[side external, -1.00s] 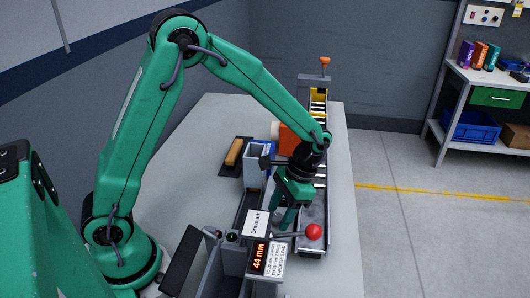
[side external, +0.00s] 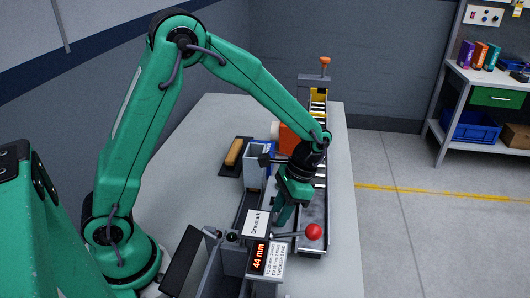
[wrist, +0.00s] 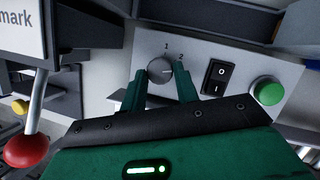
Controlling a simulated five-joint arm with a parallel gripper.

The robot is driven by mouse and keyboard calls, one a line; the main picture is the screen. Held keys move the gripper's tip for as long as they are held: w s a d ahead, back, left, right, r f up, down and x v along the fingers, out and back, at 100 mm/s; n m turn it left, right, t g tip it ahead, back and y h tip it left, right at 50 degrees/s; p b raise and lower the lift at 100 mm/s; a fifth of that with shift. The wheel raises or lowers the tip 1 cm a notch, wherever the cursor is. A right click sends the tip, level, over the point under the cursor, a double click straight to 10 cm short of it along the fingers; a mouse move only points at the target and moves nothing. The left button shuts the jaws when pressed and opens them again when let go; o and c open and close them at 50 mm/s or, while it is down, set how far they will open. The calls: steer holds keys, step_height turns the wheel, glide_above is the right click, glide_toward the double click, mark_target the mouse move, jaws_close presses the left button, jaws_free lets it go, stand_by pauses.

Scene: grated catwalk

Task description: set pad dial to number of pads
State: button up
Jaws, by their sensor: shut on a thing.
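The pad dial (wrist: 160,70) is a round grey knob on a pale panel in the wrist view. The numbers 1 and 2 show above it; the area right of it is partly hidden by a finger. I cannot tell surely where its pointer stands. My gripper (wrist: 160,80) has its green fingers on either side of the knob, shut on it. In the side view my gripper (side external: 279,222) reaches down over the machine, and the dial is hidden. The display (side external: 259,257) reads 44 mm. A small white label (side external: 275,260) beside it lists pad lines, hard to read.
Right of the dial are a black rocker switch (wrist: 218,77) and a green button (wrist: 268,91). A red-knobbed lever (side external: 313,231) stands near my gripper. An orange block (side external: 288,139) sits behind it, and a wooden-handled tool (side external: 235,151) lies on the table.

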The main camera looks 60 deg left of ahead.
steer(key=shift+s+d, duration=0.1)
steer(key=shift+d, duration=0.05)
steer(key=o, duration=1)
steer(key=shift+c, duration=0.2)
steer(key=shift+r, duration=0.1)
steer(key=v, duration=0.7)
steer(key=shift+r, duration=0.25)
